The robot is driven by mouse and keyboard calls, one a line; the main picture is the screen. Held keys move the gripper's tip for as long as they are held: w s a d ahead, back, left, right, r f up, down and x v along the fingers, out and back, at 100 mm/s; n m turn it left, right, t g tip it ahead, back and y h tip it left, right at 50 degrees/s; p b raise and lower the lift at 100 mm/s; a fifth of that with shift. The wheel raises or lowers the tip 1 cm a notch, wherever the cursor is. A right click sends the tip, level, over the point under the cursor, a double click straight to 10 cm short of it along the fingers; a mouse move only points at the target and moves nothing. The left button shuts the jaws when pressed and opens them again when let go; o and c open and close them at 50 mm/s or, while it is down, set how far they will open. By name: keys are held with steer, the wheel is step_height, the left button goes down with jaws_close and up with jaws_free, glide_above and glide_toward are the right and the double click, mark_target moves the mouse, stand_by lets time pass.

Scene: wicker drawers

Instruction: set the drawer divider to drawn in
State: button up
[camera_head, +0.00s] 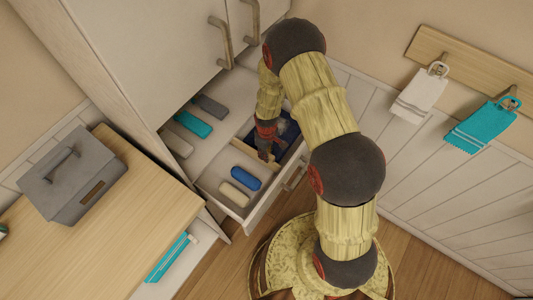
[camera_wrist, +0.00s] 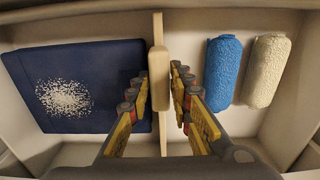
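The wooden drawer divider (camera_wrist: 158,75) stands upright across the open drawer (camera_head: 258,212), with a thicker rounded grip piece on it. In the wrist view, a dark blue folded item with a white speckled patch (camera_wrist: 85,90) lies left of it. A blue roll (camera_wrist: 222,72) and a cream roll (camera_wrist: 267,70) lie to its right. My gripper (camera_wrist: 160,72) reaches down into the drawer, one finger on each side of the divider's grip piece. The fingertips are very close to it; whether they press on it cannot be told. In the head view my gripper (camera_head: 266,152) partly hides the divider.
A cabinet door with handles (camera_head: 220,40) stands above the drawer. A grey box (camera_head: 72,178) sits on the wooden counter (camera_head: 110,240) at left. Towels (camera_head: 418,95) hang on the right wall.

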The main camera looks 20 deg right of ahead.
jaws_close()
stand_by(0.3)
steer(key=s+a+p, duration=0.1)
steer(key=s+a, duration=0.7)
steer(key=a, duration=0.3)
steer(key=shift+s+a+p, duration=0.25)
steer(key=shift+a+p, duration=0.05)
steer(key=shift+a, duration=0.05)
steer(key=shift+o, duration=2.4)
jaws_free()
step_height(320, 180, up, 12)
